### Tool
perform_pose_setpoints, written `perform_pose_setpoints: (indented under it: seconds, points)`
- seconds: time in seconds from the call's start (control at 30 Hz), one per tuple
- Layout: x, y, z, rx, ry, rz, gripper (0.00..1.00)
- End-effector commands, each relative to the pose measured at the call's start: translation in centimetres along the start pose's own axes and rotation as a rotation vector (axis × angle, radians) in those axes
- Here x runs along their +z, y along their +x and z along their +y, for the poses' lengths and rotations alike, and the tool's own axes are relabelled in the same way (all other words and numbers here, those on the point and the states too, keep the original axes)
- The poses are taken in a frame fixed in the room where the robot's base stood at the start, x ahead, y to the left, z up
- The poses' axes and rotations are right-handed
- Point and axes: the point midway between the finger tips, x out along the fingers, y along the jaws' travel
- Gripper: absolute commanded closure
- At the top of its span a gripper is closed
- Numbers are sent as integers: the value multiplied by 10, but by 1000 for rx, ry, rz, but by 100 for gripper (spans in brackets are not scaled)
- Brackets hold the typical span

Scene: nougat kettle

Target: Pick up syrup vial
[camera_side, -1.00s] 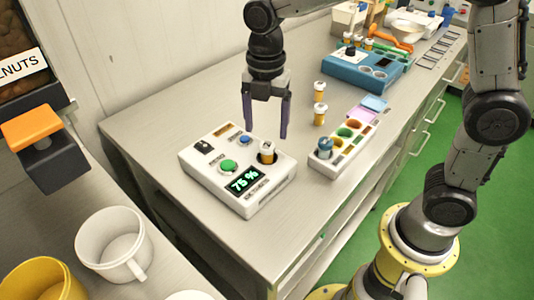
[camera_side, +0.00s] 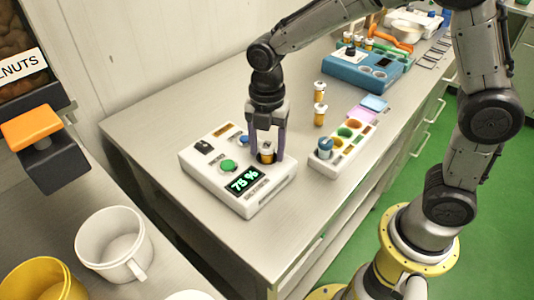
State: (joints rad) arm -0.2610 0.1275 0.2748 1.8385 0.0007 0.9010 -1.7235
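A small white vial with a yellow-orange band (camera_side: 266,152) stands upright in the round socket of a white device (camera_side: 210,184). The device's display reads 75 %. My gripper (camera_side: 266,157) points straight down over this vial, one purple finger on each side of it. The fingers are spread wider than the vial, and a gap seems to show at its sides. Contact cannot be made out. Two similar vials stand on the table to the upper right, a nearer one (camera_side: 319,115) and a farther one (camera_side: 319,91). No label tells which vial holds syrup.
A white tray with coloured wells (camera_side: 331,167) and a blue-capped vial (camera_side: 325,147) stands right of the device. A blue box (camera_side: 352,73) is farther back. White (camera_side: 108,240) and yellow (camera_side: 38,282) mugs stand at lower left. The table left of the blue box is clear.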

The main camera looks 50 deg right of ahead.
Motion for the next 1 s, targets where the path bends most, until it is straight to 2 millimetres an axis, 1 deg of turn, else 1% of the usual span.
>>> perform_pose_setpoints:
  seconds: [0.03, 0.17, 0.2, 0.27, 0.3, 0.33, 0.63, 0.73, 0.87, 1.0]
  points:
    - [0, 0, 0, 1, 0, 0, 48]
    - [0, 0, 0, 1, 0, 0, 71]
    - [0, 0, 0, 1, 0, 0, 79]
    - [0, 0, 0, 1, 0, 0, 89]
    - [0, 0, 0, 1, 0, 0, 97]
    - [0, 0, 0, 1, 0, 0, 100]
    - [0, -1, 0, 2, 0, 0, 100]
    - [0, -5, 1, 3, 0, -1, 100]
    - [0, -15, 2, 5, 0, -1, 100]
    - [0, -36, 0, 6, 0, -2, 100]
